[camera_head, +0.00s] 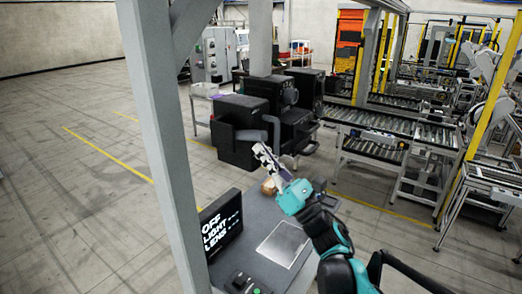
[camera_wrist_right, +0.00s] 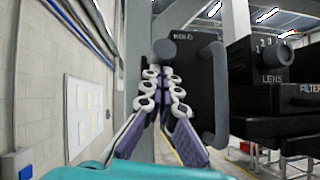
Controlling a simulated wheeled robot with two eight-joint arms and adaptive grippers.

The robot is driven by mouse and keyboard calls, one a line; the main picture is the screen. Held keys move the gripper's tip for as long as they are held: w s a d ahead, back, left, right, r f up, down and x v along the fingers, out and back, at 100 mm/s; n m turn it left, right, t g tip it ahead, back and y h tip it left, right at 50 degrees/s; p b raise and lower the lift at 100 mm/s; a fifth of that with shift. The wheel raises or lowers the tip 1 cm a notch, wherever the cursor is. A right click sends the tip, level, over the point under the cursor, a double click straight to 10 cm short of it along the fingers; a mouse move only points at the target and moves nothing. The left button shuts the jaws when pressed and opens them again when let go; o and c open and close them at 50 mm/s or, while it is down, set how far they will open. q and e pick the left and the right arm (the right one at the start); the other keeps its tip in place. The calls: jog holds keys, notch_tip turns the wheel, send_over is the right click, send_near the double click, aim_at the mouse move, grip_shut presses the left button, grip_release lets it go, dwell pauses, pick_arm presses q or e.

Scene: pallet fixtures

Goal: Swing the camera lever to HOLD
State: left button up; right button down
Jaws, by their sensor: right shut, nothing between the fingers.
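The black camera unit (camera_head: 240,131) stands beyond the worktable in the head view. Its black plate (camera_wrist_right: 195,75) fills the middle of the right wrist view, with a HOLD label near the top. A round dark grey knob (camera_wrist_right: 165,51), seemingly the lever's end, shows beside that label; the rest of the lever is hidden. My right gripper (camera_head: 260,151) reaches up in front of the camera unit. Its fingertips (camera_wrist_right: 163,75) are together and empty, just below the knob in the picture; I cannot tell whether they touch it. My left gripper is not in view.
A grey bar handle (camera_wrist_right: 214,95) sticks out right of the fingers, beside a LENS dial (camera_wrist_right: 277,56). A grey post (camera_head: 165,150) rises left of my arm. A black display (camera_head: 221,226) reading OFF, LIGHT, LENS stands on the worktable (camera_head: 257,215).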

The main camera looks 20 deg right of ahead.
aim_at(262, 133)
jog(key=shift+r+p, duration=0.85)
jog(key=shift+r, duration=1.5)
jog(key=shift+w+r, duration=0.15)
jog(key=shift+r, duration=0.05)
